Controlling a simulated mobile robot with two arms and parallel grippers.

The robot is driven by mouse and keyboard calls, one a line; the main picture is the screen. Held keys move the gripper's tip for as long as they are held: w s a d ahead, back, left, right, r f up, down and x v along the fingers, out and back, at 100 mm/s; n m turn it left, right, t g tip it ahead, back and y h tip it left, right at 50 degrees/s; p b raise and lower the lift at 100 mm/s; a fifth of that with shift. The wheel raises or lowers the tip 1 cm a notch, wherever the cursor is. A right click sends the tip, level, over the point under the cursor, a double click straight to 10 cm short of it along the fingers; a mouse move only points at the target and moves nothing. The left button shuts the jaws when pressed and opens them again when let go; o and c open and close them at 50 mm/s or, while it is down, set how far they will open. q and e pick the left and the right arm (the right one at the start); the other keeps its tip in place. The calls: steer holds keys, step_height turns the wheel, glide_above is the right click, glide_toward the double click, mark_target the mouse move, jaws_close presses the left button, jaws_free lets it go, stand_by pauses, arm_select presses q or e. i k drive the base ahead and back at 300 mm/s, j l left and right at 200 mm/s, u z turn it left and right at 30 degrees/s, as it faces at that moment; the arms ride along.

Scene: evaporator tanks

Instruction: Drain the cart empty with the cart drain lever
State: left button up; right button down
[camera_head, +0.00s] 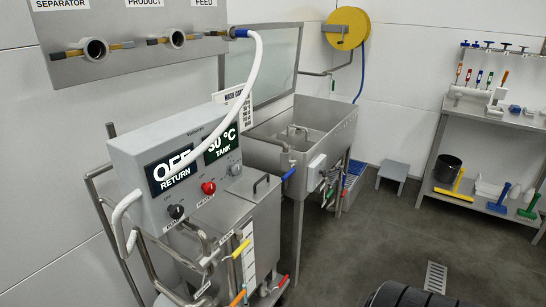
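The cart (224,211) is a grey steel tank on the left with a control box (178,155) above it. The box reads OFF over RETURN and 30 °C over TANK. Low on its front are a yellow lever (241,249), an orange lever (238,297) and a red lever (281,283). I cannot tell which one is the drain lever, as the small labels are unreadable. The tank's inside and the liquid level are hidden. The lower part of the cart is cut off by the picture edge. Neither of my grippers is in view.
A white hose (258,70) runs from the FEED port on the wall panel to the cart. A steel sink (305,125) stands behind. A shelf table (480,140) with tools is at right. A floor drain (436,277) lies on open grey floor.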

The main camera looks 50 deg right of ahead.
mark_target(287, 275)
steer(key=z, duration=1.6)
